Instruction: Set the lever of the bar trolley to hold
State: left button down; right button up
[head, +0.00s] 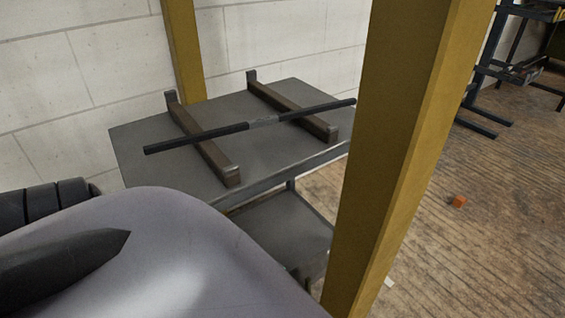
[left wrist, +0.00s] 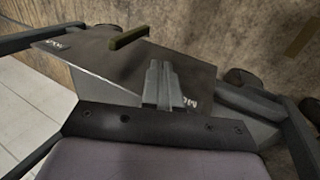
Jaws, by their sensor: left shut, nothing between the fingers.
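The bar trolley's grey top (head: 270,150) carries two brown rails with a long dark bar (head: 210,133) lying across them. An olive-coloured lever handle (left wrist: 128,37) stands out at the plate's far edge. My left gripper (left wrist: 160,68) is shut and empty over the plate, with its fingertips apart from the handle, to its lower right in the picture. The left gripper's fingers are not clear in the head view. My right gripper is not in view.
A thick yellow post (head: 395,150) stands in front of the trolley's right side, and another (head: 183,50) stands behind. A pale block wall (head: 80,80) runs behind the trolley.

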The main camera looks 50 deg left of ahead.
pick_arm(q)
jog(key=w+f+b, duration=0.5)
jog(key=w, duration=0.1)
jog(key=shift+w+d, duration=0.2)
jog(key=shift+d, duration=0.05)
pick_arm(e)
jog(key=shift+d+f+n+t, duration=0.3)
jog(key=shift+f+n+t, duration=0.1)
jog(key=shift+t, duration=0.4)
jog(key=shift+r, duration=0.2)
pick_arm(q)
jog(key=shift+w+r+g+p, duration=0.1)
jog(key=shift+w+g+p, duration=0.15)
jog(key=shift+g+p, duration=0.1)
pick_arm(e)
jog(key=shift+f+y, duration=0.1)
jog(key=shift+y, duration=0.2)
pick_arm(q)
jog(key=shift+w, duration=0.15)
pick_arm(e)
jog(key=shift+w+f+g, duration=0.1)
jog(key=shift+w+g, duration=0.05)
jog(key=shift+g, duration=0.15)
